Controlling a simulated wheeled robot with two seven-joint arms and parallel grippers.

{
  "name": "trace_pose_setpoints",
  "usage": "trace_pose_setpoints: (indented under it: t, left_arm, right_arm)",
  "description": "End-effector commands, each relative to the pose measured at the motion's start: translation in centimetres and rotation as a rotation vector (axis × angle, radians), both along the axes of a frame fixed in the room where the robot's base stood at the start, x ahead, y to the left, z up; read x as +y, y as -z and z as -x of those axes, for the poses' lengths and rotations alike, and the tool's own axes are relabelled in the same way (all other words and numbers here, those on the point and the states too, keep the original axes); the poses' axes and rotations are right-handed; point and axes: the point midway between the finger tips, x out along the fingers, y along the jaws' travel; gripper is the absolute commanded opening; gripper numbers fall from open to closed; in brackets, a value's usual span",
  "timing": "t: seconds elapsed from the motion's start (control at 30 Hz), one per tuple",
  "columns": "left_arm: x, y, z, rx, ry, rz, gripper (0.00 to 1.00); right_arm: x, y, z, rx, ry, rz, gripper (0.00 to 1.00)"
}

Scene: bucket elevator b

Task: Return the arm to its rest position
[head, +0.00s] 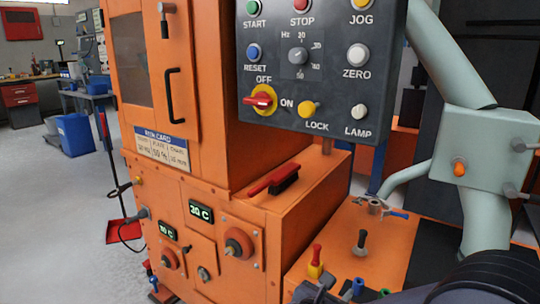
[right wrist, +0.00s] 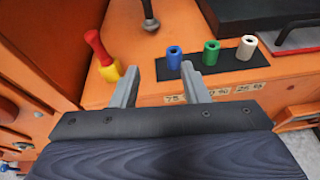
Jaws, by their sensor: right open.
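My right gripper (right wrist: 159,70) is open in the right wrist view, with nothing between its two grey fingers. It is over the front part of the orange deck (right wrist: 135,48). In the head view my dark right arm comes in at the bottom right corner, and the gripper is only partly seen. My left gripper is in neither view.
Blue (right wrist: 174,57), green (right wrist: 211,52) and white (right wrist: 246,47) sleeves stand on a black strip just beyond the fingers. A red-and-yellow tool (right wrist: 101,55) stands to their left. The control panel (head: 320,65) hangs above; grey pipes (head: 478,150) are at right.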

Motion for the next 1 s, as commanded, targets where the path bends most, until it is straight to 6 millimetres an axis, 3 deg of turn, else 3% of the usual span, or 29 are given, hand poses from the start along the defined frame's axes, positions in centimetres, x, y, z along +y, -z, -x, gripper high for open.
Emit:
trace_pose_setpoints:
  t: [0.37, 0.57, 0.7, 0.83, 1.0]
  left_arm:
    - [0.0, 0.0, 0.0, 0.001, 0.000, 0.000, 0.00]
    - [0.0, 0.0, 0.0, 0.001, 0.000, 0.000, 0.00]
    - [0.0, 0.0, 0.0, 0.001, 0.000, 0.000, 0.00]
    - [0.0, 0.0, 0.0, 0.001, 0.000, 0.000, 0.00]
    - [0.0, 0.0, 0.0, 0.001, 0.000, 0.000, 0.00]
  right_arm:
    - [-6.2, 1.3, 3.8, 0.029, 0.288, -0.311, 0.41]
    - [-10.0, 2.5, 8.4, 0.026, 0.572, -0.614, 0.41]
    - [-11.8, 3.4, 13.2, -0.007, 0.863, -0.922, 0.41]
    - [-11.7, 3.8, 18.4, -0.084, 1.215, -1.302, 0.41]
    - [-9.7, 3.0, 22.0, -0.195, 1.558, -1.695, 0.41]
